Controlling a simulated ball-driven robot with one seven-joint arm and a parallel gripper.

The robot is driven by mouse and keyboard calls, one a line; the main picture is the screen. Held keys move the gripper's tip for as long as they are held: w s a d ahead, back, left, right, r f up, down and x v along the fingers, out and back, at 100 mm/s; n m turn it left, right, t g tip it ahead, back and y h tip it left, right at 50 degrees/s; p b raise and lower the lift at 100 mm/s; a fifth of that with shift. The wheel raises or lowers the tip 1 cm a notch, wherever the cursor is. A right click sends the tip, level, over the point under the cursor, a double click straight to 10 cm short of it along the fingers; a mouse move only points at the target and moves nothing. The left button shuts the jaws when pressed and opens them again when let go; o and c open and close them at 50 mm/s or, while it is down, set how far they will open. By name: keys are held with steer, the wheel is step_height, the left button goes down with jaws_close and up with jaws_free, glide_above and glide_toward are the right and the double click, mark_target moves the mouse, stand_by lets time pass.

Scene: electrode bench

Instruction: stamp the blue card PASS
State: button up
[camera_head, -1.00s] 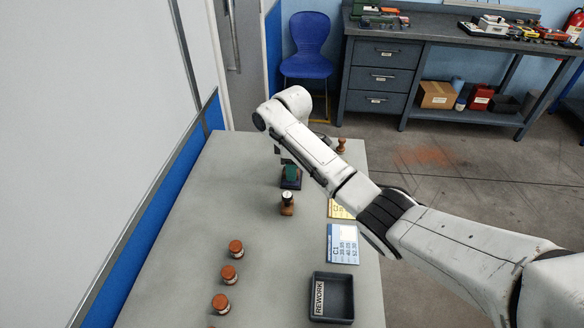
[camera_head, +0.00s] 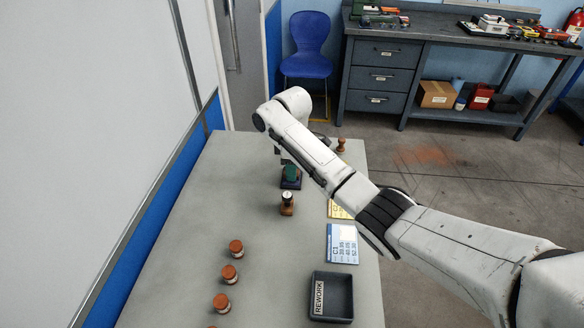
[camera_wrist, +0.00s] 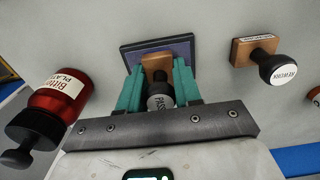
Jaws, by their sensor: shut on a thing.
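My gripper (camera_wrist: 158,92) is shut on the PASS stamp (camera_wrist: 157,68), with its teal fingers on either side of the wooden block and the round PASS label between them. In the head view my gripper (camera_head: 290,172) is over the dark ink pad (camera_head: 291,185). The pad (camera_wrist: 130,57) also shows behind the stamp in the wrist view; whether the stamp touches it, I cannot tell. The blue card (camera_head: 342,244) lies flat near the table's right edge, apart from my gripper. The card's print is too small to read fully.
The REWORK stamp (camera_wrist: 265,58) stands near the pad. A red bottle (camera_wrist: 60,95) is close on the left of the wrist view. A yellow card (camera_head: 338,209), a REWORK tray (camera_head: 345,318) and several brown-capped jars (camera_head: 229,274) are on the table.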

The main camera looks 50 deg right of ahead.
stand_by(0.4)
step_height(320, 180, up, 7)
steer(key=p, duration=0.7)
steer(key=shift+f, duration=0.1)
